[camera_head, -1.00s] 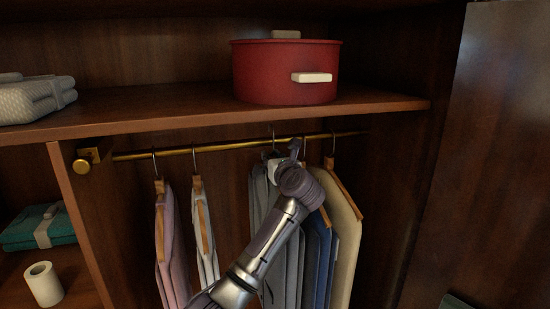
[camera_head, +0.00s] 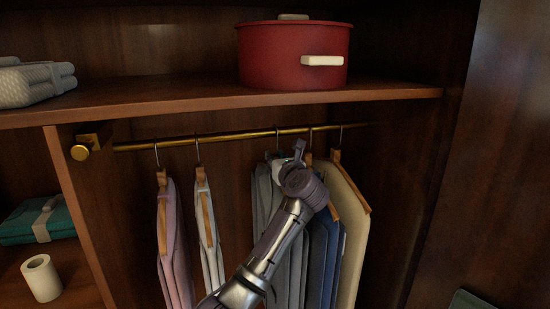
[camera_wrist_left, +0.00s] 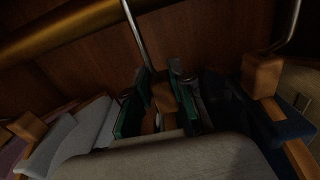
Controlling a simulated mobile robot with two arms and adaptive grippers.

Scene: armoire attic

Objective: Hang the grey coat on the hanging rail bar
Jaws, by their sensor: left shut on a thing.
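The grey coat (camera_head: 264,205) hangs among other garments under the brass rail bar (camera_head: 222,140) in the head view, partly hidden by my left arm. My left gripper (camera_head: 299,160) is at the top of the coat, just below the bar. In the left wrist view, the gripper's green-padded fingers (camera_wrist_left: 158,105) are shut on the coat's wooden hanger neck (camera_wrist_left: 163,97). A thin metal hook (camera_wrist_left: 134,33) rises from it out of the picture. The grey coat (camera_wrist_left: 175,158) fills the bottom. I cannot tell if the hook bears on the bar. My right gripper is not in view.
A pink garment (camera_head: 173,240) and a white one (camera_head: 207,235) hang left; blue (camera_head: 323,250) and cream (camera_head: 354,230) ones hang close right. A shelf (camera_head: 180,98) with a red pot (camera_head: 290,62) lies above. The bar has free room between the white and grey garments.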

